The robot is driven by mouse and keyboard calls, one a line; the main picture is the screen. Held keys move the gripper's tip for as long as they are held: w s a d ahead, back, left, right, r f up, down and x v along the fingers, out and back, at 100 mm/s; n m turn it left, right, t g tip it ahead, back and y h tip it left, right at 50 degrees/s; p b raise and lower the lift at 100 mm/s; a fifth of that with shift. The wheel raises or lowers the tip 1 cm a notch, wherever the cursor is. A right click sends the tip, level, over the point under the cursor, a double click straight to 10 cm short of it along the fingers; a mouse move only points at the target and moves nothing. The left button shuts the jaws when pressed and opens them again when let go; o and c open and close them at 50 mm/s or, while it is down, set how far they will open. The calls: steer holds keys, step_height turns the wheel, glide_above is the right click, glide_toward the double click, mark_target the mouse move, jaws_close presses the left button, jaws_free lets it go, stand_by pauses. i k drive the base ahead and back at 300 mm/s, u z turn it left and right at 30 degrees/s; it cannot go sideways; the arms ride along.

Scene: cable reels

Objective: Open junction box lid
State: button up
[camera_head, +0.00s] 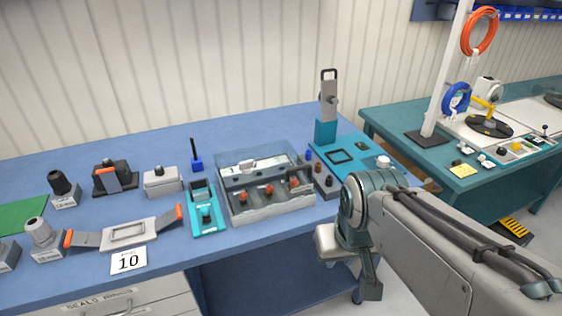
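A grey box with a see-through cover (264,190) stands on the blue bench, right of the middle; it looks most like the junction box. Several orange-brown knobs and a pale bar with a dark knob show in it. I cannot tell for sure how its lid sits. A small grey box with a black knob (162,181) stands further left. My arm enters from the lower right. What may be my gripper (368,279) hangs at its folded end in front of the bench, right of and apart from the box. Its fingers are not clear.
The blue bench (120,152) carries a teal device (206,208), a handled grey plate (128,233) and a "10" card (128,261). A tall teal-based fixture (327,105) stands behind right. A second teal table (400,120) with cable reels is at right. The bench's back strip is mostly clear.

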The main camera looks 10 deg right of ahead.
mark_target(308, 167)
steer(key=k, duration=1.2)
steer(key=z, duration=0.8)
steer(key=i, duration=2.05)
steer(key=u, duration=0.85)
